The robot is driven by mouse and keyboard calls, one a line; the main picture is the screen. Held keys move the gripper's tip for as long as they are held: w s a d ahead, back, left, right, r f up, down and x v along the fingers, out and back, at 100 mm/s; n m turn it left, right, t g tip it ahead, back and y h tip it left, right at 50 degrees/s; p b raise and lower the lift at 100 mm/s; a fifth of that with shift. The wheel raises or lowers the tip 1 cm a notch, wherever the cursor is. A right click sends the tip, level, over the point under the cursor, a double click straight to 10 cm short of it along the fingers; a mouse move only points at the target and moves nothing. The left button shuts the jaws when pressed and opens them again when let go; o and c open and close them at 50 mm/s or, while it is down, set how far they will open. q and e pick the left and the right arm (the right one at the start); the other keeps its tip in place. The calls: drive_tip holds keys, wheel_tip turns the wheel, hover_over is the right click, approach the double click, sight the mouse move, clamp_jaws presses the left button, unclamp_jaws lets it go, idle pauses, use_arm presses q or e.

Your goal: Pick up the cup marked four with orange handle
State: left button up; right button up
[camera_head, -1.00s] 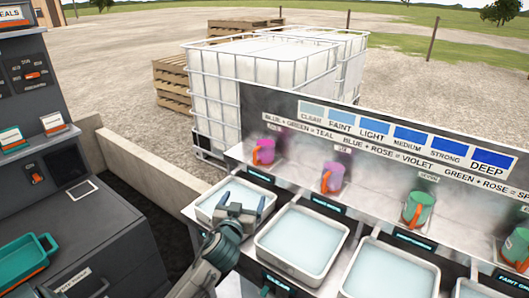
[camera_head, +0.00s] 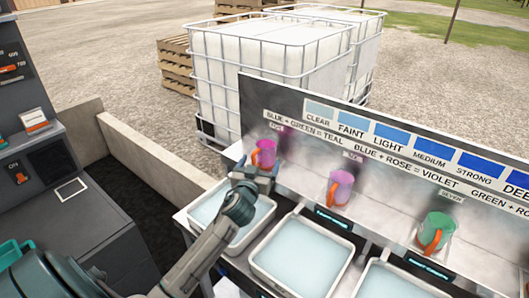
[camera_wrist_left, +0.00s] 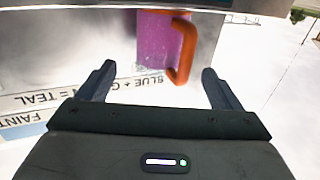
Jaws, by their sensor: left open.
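A magenta cup (camera_head: 267,153) with an orange handle stands on the ledge at the left end of the row. The small label above it is too small to read surely. My left gripper (camera_head: 256,177) is just in front of and below this cup, over the leftmost tray. In the left wrist view the same cup (camera_wrist_left: 155,42) and its orange handle (camera_wrist_left: 186,50) show beyond the open fingers of the left gripper (camera_wrist_left: 157,75), roughly between them. The fingers appear empty. The right gripper is not in view.
A pink-violet cup (camera_head: 340,187) and a green cup (camera_head: 435,231), both with orange handles, stand farther right on the ledge. Trays of pale liquid (camera_head: 300,257) line the front. A lettered back panel (camera_head: 390,150) rises behind the cups.

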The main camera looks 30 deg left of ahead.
sight(263, 156)
use_arm(q)
drive_tip(key=shift+w+a, duration=0.1)
drive_tip(key=shift+w, duration=0.25)
drive_tip(key=shift+w+a+f, duration=0.15)
drive_tip(key=shift+w, duration=0.15)
drive_tip(key=p+x, duration=0.1)
drive_tip(key=x, duration=0.1)
drive_tip(key=p+x, duration=0.1)
drive_tip(key=x, duration=0.1)
drive_tip(key=shift+f+p, duration=0.2)
drive_tip(key=shift+p, duration=0.1)
drive_tip(key=shift+w+a+f, duration=0.1)
drive_tip(key=shift+w+a, duration=0.05)
drive_tip(key=shift+w, duration=0.25)
drive_tip(key=c, duration=1)
drive_tip(key=shift+c, duration=0.4)
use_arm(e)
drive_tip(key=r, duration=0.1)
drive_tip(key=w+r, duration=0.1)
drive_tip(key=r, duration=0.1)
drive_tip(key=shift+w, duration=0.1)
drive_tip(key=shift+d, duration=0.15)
